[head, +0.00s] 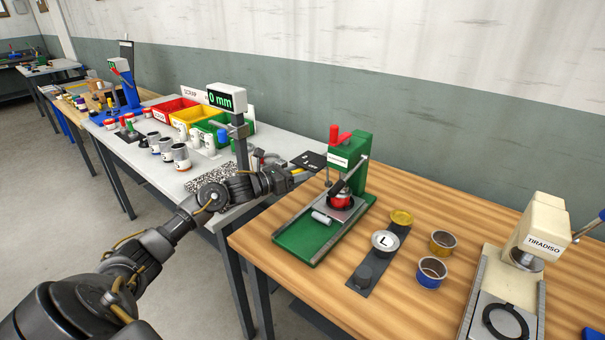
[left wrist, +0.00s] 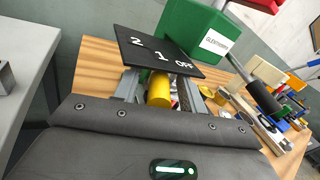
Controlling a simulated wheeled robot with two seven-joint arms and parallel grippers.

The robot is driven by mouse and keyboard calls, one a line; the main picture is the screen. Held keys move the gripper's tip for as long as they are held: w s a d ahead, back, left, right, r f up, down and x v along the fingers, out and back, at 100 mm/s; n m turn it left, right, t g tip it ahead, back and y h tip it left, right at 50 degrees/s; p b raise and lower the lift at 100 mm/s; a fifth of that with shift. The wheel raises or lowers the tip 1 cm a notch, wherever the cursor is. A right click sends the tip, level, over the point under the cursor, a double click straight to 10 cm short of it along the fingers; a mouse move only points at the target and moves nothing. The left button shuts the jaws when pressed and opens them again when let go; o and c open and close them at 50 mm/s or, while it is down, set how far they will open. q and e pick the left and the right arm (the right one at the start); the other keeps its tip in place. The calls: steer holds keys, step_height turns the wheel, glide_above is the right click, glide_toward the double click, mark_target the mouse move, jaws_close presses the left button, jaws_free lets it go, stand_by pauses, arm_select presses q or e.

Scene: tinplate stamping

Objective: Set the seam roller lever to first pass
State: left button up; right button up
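The green seam roller (head: 350,153) stands at the left end of the wooden bench. Its black plate (head: 309,161) juts from the left side; in the left wrist view the plate (left wrist: 135,46) reads 2, 1, OFF. A yellow lever handle (left wrist: 160,88) shows below the plate, roughly under the 1; which mark it is set to I cannot tell. My left gripper (head: 293,174) is at the plate's left. In the left wrist view its two grey fingers (left wrist: 162,92) stand either side of the yellow handle, apparently with gaps. My right gripper is in neither view.
Red parts (head: 338,135) top the machine. A dark strip (head: 364,278) holds a tin marked L (head: 385,241); open tins (head: 431,272) stand right of it. A cream press (head: 533,245) stands at the right. A grey table (head: 170,178) with a gauge reading 0 mm (head: 227,97) lies left.

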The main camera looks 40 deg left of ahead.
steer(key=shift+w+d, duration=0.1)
arm_select(q)
steer(key=shift+s+a+f, duration=0.15)
steer(key=shift+s, duration=0.1)
steer(key=b+v, duration=0.3)
steer(key=v, duration=0.7)
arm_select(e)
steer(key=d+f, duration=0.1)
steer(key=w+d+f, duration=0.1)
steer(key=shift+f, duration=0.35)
arm_select(q)
steer(key=shift+s, duration=0.15)
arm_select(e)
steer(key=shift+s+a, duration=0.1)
